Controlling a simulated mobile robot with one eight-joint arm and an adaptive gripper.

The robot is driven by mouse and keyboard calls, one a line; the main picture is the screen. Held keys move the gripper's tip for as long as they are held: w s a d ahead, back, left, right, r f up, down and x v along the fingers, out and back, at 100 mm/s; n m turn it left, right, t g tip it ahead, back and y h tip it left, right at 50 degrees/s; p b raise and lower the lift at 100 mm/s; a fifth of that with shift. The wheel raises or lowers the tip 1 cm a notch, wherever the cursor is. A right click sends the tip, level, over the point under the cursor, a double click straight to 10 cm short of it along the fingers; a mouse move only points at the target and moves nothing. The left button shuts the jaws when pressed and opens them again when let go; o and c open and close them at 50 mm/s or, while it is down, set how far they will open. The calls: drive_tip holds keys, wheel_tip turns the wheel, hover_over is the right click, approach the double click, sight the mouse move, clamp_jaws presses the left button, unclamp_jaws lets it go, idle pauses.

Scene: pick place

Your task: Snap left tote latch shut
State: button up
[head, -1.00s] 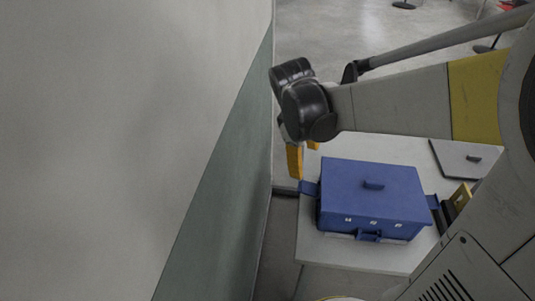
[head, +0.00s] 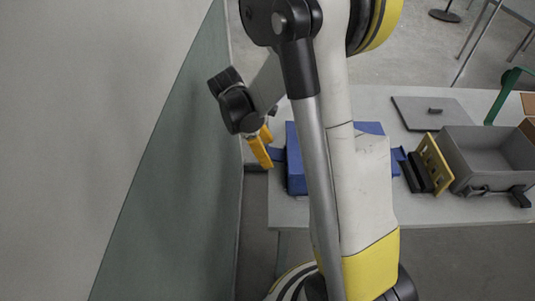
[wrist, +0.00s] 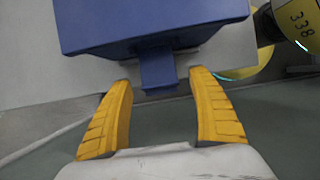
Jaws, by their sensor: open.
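The blue tote (head: 296,172) stands on the light table, largely hidden behind my arm in the head view. Its underside edge and side fill the top of the wrist view (wrist: 150,25). The left latch (head: 278,154) is a blue tab sticking outward from the tote's left side. In the wrist view the latch (wrist: 157,70) shows between my two yellow fingers. My gripper (wrist: 162,82) is open, with a finger on each side of the tab and a visible gap to both. In the head view my gripper (head: 263,148) is just left of the latch.
A grey bin (head: 485,160) stands right of the tote, with a yellow slotted piece (head: 434,163) and black pieces between them. A grey lid (head: 430,113) lies at the back. A green-grey wall panel (head: 180,170) runs close along the left.

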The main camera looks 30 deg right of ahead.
sight(272, 153)
drive_tip(key=c, duration=1.1)
drive_tip(key=shift+c, duration=0.2)
drive_tip(key=shift+s+d+r, duration=0.1)
drive_tip(key=y, duration=0.1)
drive_tip(key=r+t+y+p, duration=0.1)
drive_tip(key=t+y+p, duration=0.1)
drive_tip(key=shift+s+d+r, duration=0.2)
drive_tip(key=shift+s+d, duration=0.05)
drive_tip(key=shift+d, duration=0.15)
drive_tip(key=shift+s+d+r+t+y, duration=0.15)
drive_tip(key=shift+d+r+t+y, duration=0.1)
drive_tip(key=shift+t+y, duration=0.35)
drive_tip(key=shift+s+d+r+t+y, duration=0.2)
drive_tip(key=shift+t+y, duration=0.2)
drive_tip(key=shift+y, duration=0.4)
drive_tip(key=shift+s+d+r+t+y, duration=0.15)
drive_tip(key=shift+d+t+y, duration=0.1)
drive_tip(key=shift+t+y, duration=0.35)
